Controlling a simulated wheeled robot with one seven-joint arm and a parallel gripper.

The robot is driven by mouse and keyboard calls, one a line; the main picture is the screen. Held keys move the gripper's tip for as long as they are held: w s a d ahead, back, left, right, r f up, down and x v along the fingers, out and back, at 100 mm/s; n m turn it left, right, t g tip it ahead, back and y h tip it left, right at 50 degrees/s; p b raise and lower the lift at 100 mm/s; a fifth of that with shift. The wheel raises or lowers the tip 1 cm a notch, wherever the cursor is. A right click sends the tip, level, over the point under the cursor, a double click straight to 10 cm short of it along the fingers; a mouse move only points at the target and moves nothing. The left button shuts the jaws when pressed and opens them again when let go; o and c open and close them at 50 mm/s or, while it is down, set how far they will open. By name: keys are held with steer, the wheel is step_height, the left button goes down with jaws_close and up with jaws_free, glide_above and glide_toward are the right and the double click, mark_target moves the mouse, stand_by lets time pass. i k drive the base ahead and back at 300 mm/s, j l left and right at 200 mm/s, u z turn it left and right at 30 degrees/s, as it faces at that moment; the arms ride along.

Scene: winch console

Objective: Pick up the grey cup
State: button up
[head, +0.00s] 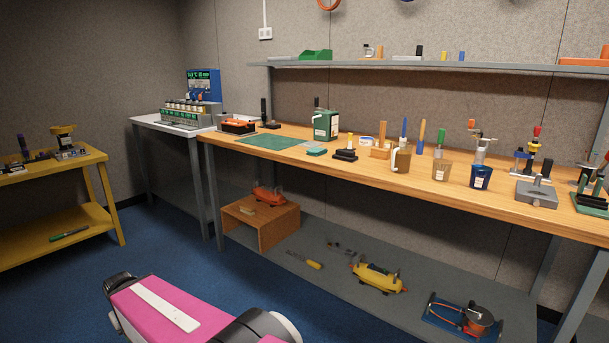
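I cannot pick out a plainly grey cup. Several cup-like vessels stand upright along the front right of the wooden workbench (340,168). One is a tan-brown cup with a pale label (441,171). Part of my pink arm shows at the bottom, low in front of the bench and well apart from these cups. My gripper's fingers are not in view.
Behind and beside the cups stand tool handles, a grey block-shaped device (537,194) and a green canister (326,125). A shelf (440,67) hangs above. A lower shelf (345,300) holds a wooden box and tools. Blue floor (165,250) lies open at left.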

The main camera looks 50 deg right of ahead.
mark_target(442, 166)
steer(key=i+z, duration=0.1)
steer(key=z, duration=0.7)
steer(key=i+j+z, duration=0.1)
steer(key=z, duration=0.3)
steer(key=i+j+z, duration=0.1)
steer(key=z, duration=0.25)
